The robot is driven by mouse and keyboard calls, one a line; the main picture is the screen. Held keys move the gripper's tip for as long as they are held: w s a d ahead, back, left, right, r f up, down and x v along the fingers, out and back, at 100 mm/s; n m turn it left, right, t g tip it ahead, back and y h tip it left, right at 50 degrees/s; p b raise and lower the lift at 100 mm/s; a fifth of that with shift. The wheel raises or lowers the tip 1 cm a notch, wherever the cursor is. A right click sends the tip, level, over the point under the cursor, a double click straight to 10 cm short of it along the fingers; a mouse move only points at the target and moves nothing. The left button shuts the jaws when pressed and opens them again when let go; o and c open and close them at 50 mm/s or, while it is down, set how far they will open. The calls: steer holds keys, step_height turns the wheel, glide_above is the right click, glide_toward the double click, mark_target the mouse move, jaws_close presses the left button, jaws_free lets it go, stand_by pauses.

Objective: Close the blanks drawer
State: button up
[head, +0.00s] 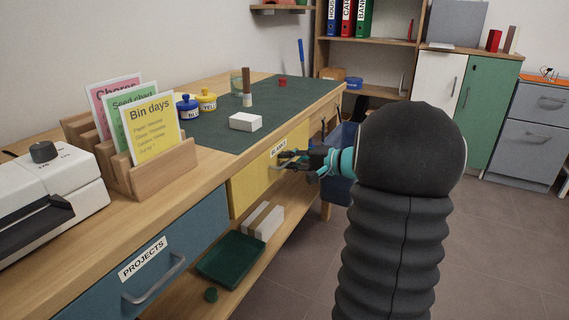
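The yellow blanks drawer (247,187) is under the workbench top, right of the blue drawer. Its label (279,148) is partly readable, and a handle is below it. The yellow front looks close to the bench edge; I cannot tell whether a small gap is left. My gripper (287,161) is in front of the drawer's right part, at the handle, and overlaps it in the view. I cannot tell whether the fingers touch the handle or how far apart they are. My dark arm hides what is behind it at right.
The blue projects drawer (180,262) has a handle that sticks out at front left. A lower shelf holds a green tray (232,258) and pale blocks (262,221). A blue bin (340,186) stands behind my gripper. Open floor (505,235) lies to the right.

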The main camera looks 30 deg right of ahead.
steer(key=v, duration=1.2)
stand_by(0.6)
steer(key=s+a+f+m+g+h, duration=0.2)
steer(key=s+f+g, duration=0.25)
steer(key=f, duration=0.45)
steer(key=s+a+f+n+g+h+p, duration=0.1)
steer(key=s+a+f+n+g+h, duration=0.1)
steer(key=s+a+g, duration=0.4)
steer(key=s+a+r+n+t+h+p, duration=0.1)
steer(key=s+a+r+n, duration=0.2)
steer(key=a, duration=0.3)
steer(key=s+a+r+n+t+h+p, duration=0.1)
steer(key=s+a+r+n+h+p, duration=0.1)
steer(key=a, duration=0.5)
steer(key=s+a+r+n+t+h+p, duration=0.1)
steer(key=s+a+r+n, duration=0.3)
steer(key=a+n, duration=0.2)
steer(key=shift+s+a+r+p, duration=0.3)
steer(key=shift+a+r, duration=0.1)
steer(key=shift+a, duration=0.15)
